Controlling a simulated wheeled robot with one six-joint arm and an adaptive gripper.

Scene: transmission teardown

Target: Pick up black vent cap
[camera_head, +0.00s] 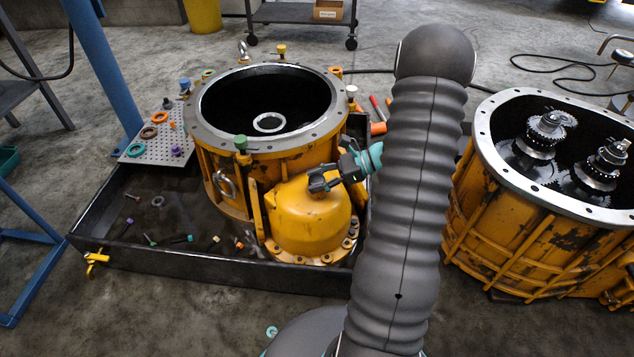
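My gripper (318,183) is at the top of the yellow dome-shaped cover (308,222), which bulges from the front of the round yellow housing (262,150). Its dark fingers reach left and down from a teal wrist section. They are small and dark here, so I cannot tell whether they are open or shut, or whether a black cap is between them. I cannot pick out a black vent cap on the dome with certainty. A small dark cap-like part (167,103) sits at the back of the perforated plate (165,148).
The housing stands in a black tray (105,258) with several loose bolts. Coloured caps, including a green one (241,143), stand around its flange. A second yellow housing (500,220) with gears is at right. Blue stand legs (105,60) are at left.

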